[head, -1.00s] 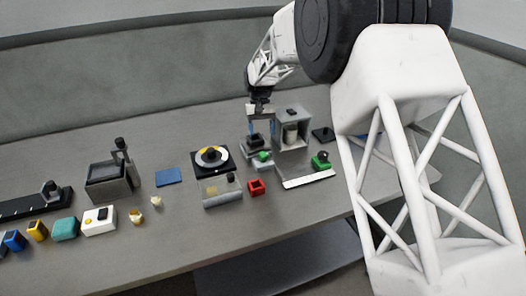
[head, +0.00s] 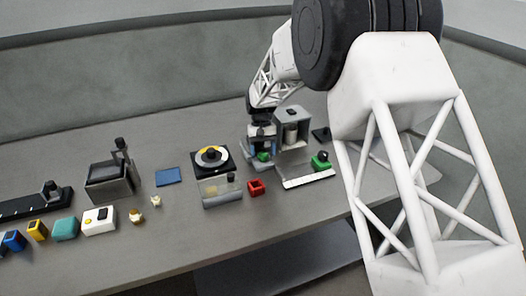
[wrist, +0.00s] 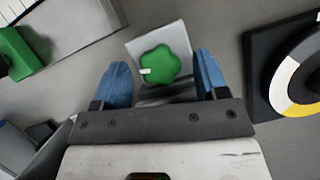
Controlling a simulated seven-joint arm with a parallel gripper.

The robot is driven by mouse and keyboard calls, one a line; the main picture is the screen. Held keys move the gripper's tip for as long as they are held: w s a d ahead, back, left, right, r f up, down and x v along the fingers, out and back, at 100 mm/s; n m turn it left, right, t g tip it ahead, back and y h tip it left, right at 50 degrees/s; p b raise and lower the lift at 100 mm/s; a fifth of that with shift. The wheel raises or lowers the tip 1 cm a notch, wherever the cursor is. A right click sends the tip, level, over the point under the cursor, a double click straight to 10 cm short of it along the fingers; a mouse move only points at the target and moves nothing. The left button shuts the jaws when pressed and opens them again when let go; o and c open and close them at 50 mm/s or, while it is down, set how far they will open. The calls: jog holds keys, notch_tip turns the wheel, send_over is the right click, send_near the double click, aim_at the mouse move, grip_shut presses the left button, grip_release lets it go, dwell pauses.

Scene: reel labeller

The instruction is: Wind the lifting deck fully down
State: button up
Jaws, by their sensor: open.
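A green lobed knob (wrist: 160,65) with a white mark at its left sits on a light grey block (wrist: 145,45) in the wrist view. The knob (head: 263,156) also shows in the head view, below my gripper (head: 260,148). My gripper (wrist: 161,70) is open, with one blue finger on each side of the knob and a visible gap to it on both sides. Contact with the knob does not show. A dark edge, perhaps part of the lifting deck, shows just behind the knob in the wrist view; the deck is mostly hidden by my gripper.
A grey housing (head: 292,128) stands close right of my gripper. A black plate with a ring (head: 212,158) lies left, and a red square (head: 256,187) in front.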

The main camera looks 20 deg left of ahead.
jog(key=c, duration=0.9)
jog(key=shift+c, duration=0.2)
jog(key=shift+n, duration=0.5)
jog(key=n+t+h, duration=0.1)
jog(key=n, duration=0.2)
jog(key=shift+s+a, duration=0.1)
jog(key=shift+s, duration=0.05)
jog(key=n+t, duration=0.1)
jog(key=n, duration=0.1)
jog(key=n+h, duration=0.1)
jog(key=n, duration=0.2)
jog(key=shift+s+t, duration=0.1)
jog(key=shift+t, duration=0.3)
jog(key=shift+n, duration=0.3)
